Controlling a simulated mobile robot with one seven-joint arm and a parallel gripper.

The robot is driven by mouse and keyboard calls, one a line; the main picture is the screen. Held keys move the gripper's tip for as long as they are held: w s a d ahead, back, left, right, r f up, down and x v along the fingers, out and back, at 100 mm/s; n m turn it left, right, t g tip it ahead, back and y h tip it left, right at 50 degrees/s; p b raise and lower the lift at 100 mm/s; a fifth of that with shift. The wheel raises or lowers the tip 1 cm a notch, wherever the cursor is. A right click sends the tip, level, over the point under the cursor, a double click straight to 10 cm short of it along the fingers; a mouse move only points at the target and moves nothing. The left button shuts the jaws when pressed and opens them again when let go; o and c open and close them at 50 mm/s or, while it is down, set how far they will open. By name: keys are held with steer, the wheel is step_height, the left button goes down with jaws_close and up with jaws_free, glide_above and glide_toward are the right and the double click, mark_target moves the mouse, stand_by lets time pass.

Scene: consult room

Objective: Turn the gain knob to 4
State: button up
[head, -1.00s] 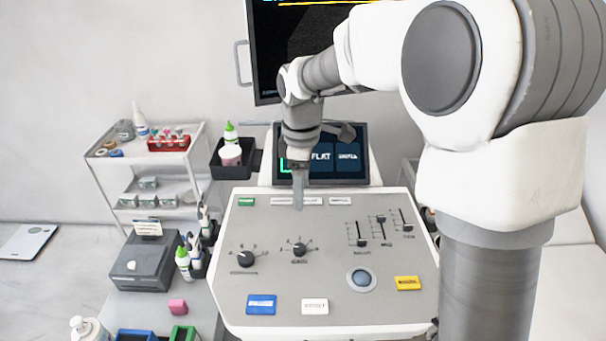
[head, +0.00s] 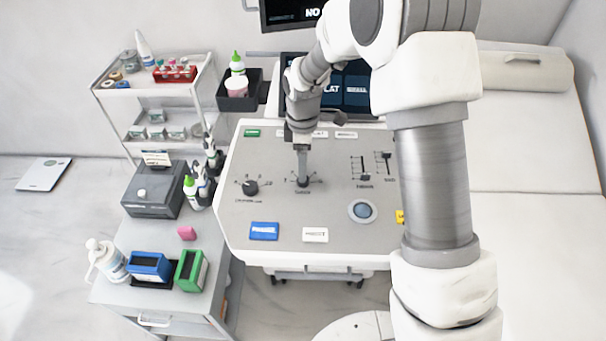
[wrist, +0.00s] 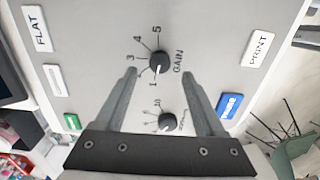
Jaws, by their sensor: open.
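The gain knob (wrist: 159,63) is a round black knob on the grey console panel (head: 335,215). Numbers including 1, 3, 4 and 5 and the word GAIN are printed around it. A light mark on the knob seems to point toward the 1. My gripper (wrist: 160,71) is open, with one finger on each side of the knob and gaps between both fingers and the knob. In the head view my gripper (head: 303,181) points down over the knob, largely covering it. Whether the fingertips reach down beside it is hard to tell.
A second black knob (head: 250,187) sits left of the gain knob and shows between my fingers in the wrist view (wrist: 167,121). A blue button (head: 264,231), a white button (head: 315,235), a trackball (head: 362,210) and sliders (head: 364,168) share the panel.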

steer(key=shift+f, duration=2.35)
jaws_close()
